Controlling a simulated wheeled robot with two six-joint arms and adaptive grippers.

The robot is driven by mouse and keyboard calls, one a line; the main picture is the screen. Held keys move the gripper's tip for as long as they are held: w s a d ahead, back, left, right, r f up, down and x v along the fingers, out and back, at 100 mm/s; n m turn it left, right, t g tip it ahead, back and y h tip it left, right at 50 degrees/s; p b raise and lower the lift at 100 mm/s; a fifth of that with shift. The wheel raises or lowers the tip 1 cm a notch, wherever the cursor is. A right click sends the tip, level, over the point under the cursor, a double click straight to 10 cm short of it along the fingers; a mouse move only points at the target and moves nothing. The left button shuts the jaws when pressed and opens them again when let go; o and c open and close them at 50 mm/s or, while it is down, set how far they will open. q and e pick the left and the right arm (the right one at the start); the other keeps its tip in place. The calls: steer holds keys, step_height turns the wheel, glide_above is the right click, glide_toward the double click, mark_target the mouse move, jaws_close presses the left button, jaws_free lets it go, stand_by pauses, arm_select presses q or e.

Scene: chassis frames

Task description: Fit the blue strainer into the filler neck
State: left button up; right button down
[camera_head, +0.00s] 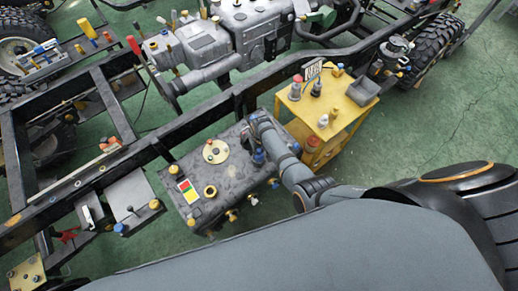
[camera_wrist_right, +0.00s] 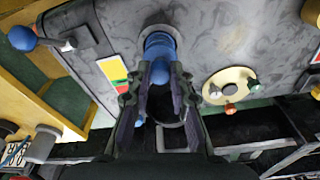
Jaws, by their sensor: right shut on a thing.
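The blue strainer (camera_wrist_right: 160,46) is between the fingers of my right gripper (camera_wrist_right: 161,82), which is shut on its rounded end. In the head view my right gripper (camera_head: 257,146) points down over the right part of the grey tank (camera_head: 236,180), and a bit of blue shows beside it. In the right wrist view a grey round rim (camera_wrist_right: 157,30), perhaps the filler neck, shows right behind the strainer's far end. I cannot tell whether the strainer is inside this rim or just in front of it. My left gripper is not in view.
A yellow disc with small knobs (camera_head: 215,152) and a yellow ring (camera_head: 210,191) are on the tank top. A yellow cart (camera_head: 343,113) with bottles stands right of the tank. The black chassis rail (camera_head: 190,128) runs behind it. Green floor (camera_head: 440,130) is open at the right.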

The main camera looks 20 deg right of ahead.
mark_target(259, 151)
steer(key=shift+f+b, duration=1.6)
steer(key=shift+f, duration=0.4)
steer(key=c, duration=1.1)
jaws_free()
steer(key=r, duration=0.4)
steer(key=s+r, duration=0.1)
steer(key=r, duration=0.7)
steer(key=shift+s+d, duration=0.1)
steer(key=shift+s, duration=0.15)
steer(key=shift+f, duration=0.1)
